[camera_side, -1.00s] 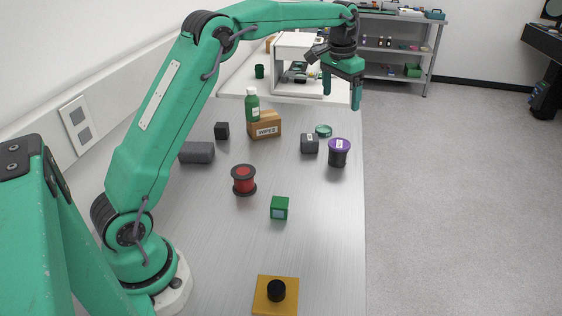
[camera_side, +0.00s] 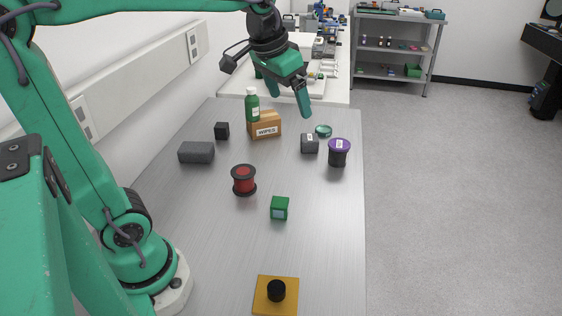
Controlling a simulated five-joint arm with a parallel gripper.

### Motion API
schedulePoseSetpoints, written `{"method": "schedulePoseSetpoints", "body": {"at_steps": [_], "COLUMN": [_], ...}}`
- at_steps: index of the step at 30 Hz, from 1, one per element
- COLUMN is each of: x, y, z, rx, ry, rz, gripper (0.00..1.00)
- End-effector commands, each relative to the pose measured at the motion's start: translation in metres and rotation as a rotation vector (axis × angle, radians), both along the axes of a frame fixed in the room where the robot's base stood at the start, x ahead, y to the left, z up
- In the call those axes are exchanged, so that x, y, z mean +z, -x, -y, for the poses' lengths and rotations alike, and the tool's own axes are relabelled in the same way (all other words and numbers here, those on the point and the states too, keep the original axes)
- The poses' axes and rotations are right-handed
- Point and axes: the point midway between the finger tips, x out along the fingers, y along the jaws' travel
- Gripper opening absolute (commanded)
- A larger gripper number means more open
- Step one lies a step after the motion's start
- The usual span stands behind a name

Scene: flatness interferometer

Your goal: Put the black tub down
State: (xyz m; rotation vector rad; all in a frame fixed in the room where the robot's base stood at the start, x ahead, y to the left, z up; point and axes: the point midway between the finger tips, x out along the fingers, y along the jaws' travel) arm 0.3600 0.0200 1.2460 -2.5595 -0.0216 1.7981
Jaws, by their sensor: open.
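A black tub with a purple lid and a white label (camera_side: 338,158) stands upright on the metal bench near its right edge. A small plain black cylinder (camera_side: 276,291) sits on a yellow-orange square pad (camera_side: 263,304) at the near end of the bench. My gripper (camera_side: 289,100) is open and empty, with its fingers pointing down. It is in the air at the far end of the bench, near the wipes box in the picture and apart from both black things.
A wipes box (camera_side: 265,130), green bottle (camera_side: 252,106), grey labelled block (camera_side: 310,143) and green ring (camera_side: 323,130) stand at the far end. A red spool (camera_side: 243,180), green cube (camera_side: 279,208), dark block (camera_side: 196,152) and black cube (camera_side: 222,130) are nearer. The front right is clear.

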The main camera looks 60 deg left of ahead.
Motion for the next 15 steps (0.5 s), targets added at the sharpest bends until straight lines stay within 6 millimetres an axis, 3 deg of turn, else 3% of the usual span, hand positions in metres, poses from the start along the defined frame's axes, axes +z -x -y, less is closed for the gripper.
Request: {"method": "schedulePoseSetpoints", "body": {"at_steps": [6, 15], "x": [-0.014, -0.048], "y": [0.054, 0.113], "z": [0.009, 0.018], "rx": [-0.003, -0.004], "ry": [0.005, 0.014], "rz": [0.054, 0.119], "gripper": [0.89, 0.89]}}
